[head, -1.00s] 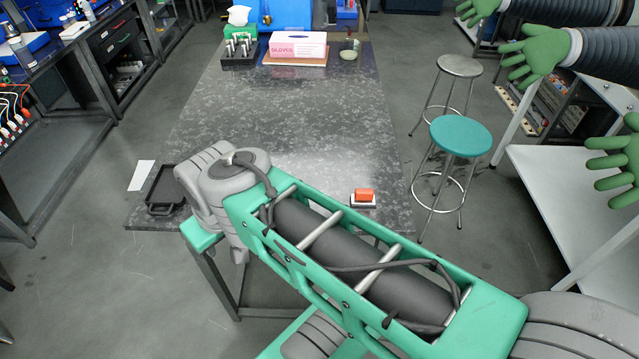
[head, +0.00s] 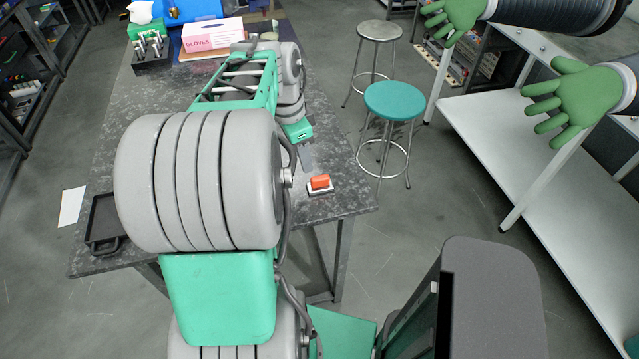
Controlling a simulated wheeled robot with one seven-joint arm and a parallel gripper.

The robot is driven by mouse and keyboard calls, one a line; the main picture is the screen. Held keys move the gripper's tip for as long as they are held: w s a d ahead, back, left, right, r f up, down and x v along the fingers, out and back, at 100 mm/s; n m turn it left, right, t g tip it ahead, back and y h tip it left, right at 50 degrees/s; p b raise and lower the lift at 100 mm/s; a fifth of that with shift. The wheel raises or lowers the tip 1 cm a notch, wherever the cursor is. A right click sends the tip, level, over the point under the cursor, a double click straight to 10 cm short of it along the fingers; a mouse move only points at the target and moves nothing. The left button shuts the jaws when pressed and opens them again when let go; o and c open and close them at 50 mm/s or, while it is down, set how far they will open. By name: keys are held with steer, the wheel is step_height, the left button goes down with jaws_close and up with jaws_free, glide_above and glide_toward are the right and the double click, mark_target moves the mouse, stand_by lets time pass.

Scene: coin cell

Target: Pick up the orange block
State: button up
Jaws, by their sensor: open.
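The orange block (head: 320,181) sits on a small white-and-dark base (head: 321,190) near the right edge of the speckled grey table (head: 342,203). My arm reaches out over the table, and its end hangs down on the table's right side.
A black tray (head: 101,225) lies at the table's front left. A pink-and-white gloves box (head: 212,36) and a black rack (head: 150,54) stand at the far end. A teal stool (head: 394,101) and a grey stool (head: 379,31) stand right of the table.

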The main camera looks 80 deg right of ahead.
mark_target(320, 177)
steer(key=s, duration=0.1)
steer(key=s+m, duration=0.1)
steer(key=s+d+f+m, duration=0.1)
steer(key=s, duration=0.1)
steer(key=shift+d+f, duration=0.1)
step_height(320, 177, down, 7)
steer(key=shift+s+f+p, duration=0.1)
steer(key=shift+p, duration=0.9)
steer(key=shift+c, duration=0.5)
jaws_close()
